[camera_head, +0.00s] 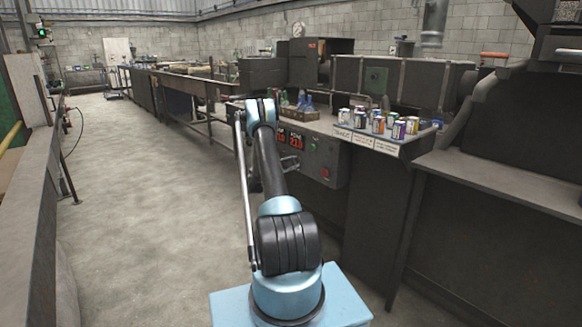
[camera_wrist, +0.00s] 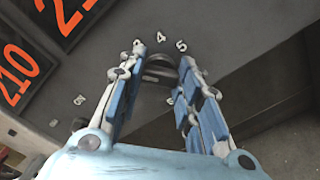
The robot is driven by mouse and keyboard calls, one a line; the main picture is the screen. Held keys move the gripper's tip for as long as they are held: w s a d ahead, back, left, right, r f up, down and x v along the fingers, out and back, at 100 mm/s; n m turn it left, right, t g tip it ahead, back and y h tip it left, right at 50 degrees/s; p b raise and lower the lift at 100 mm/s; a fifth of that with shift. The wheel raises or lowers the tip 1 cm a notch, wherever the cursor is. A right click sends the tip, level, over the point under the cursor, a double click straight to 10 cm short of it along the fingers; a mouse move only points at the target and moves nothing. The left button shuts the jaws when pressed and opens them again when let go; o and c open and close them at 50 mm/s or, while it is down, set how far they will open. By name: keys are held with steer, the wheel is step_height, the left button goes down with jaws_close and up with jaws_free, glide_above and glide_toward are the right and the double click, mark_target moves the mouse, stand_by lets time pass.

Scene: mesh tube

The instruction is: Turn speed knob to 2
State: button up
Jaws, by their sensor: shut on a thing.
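The dark round speed knob (camera_wrist: 160,75) shows between my fingers in the wrist view. My gripper (camera_wrist: 163,60) has its two blue-padded fingers on either side of the knob and is shut on it. White numerals ring the knob; a 4 (camera_wrist: 161,37) and a 5 (camera_wrist: 181,46) are readable near the fingertips. A further mark at the left (camera_wrist: 79,99) is hard to read. The knob's pointer cannot be made out.
Red digital displays (camera_wrist: 20,75) are left of the knob; they also show in the head view (camera_head: 291,138). A red switch (camera_head: 325,173) sits on the panel. Several cans (camera_head: 378,123) stand on a shelf (camera_head: 385,147) at right.

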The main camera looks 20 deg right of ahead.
steer(key=shift+f, duration=0.15)
stand_by(0.4)
steer(key=o, duration=1)
steer(key=shift+o, duration=0.2)
steer(key=v, duration=1.2)
